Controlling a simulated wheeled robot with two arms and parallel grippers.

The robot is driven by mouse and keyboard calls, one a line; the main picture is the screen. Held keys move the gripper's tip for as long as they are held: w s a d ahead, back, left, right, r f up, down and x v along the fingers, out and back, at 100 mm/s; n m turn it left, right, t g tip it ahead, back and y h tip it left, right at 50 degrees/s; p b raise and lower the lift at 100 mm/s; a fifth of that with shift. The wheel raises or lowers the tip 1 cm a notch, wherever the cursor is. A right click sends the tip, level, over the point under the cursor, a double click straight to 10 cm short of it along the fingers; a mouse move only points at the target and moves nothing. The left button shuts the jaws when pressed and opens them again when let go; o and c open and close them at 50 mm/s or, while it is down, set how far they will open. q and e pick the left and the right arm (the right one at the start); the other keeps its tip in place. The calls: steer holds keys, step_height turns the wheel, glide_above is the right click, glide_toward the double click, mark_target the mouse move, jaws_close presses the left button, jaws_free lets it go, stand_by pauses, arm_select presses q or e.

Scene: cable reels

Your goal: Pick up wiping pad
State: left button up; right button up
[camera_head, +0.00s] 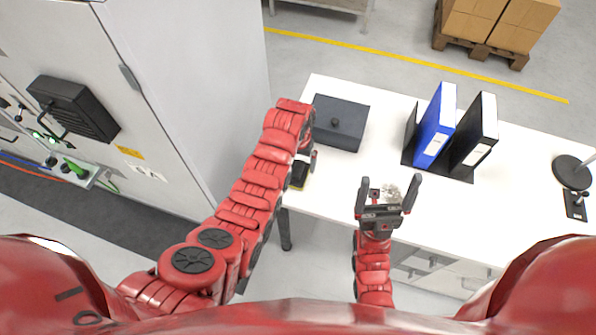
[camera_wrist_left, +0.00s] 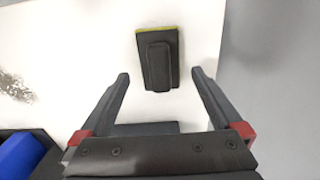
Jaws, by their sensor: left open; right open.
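The wiping pad (camera_wrist_left: 157,62) is a dark block with a raised grip on top and a yellow-green edge. It lies on the white table, and in the head view the pad (camera_head: 299,178) is near the table's left edge, partly hidden by my left arm. My left gripper (camera_wrist_left: 160,76) is open and empty, with the pad ahead of and between the lines of its fingers. In the head view my left gripper (camera_head: 310,160) is mostly hidden by its own arm. My right gripper (camera_head: 389,186) is open and empty above the table's front.
A grey smudge (camera_head: 393,191) marks the white table (camera_head: 345,185) by my right gripper. A dark box (camera_head: 340,122) stands behind the pad. Blue (camera_head: 435,128) and black (camera_head: 475,135) binders stand right of it. A tall grey cabinet (camera_head: 190,75) flanks the left.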

mark_target(298, 168)
arm_select(q)
steer(key=shift+s+f+p, duration=0.1)
steer(key=shift+f+p, duration=0.5)
steer(key=shift+f, duration=1.2)
steer(key=c, duration=1.2)
steer(key=shift+r, duration=0.1)
steer(key=shift+c, duration=0.2)
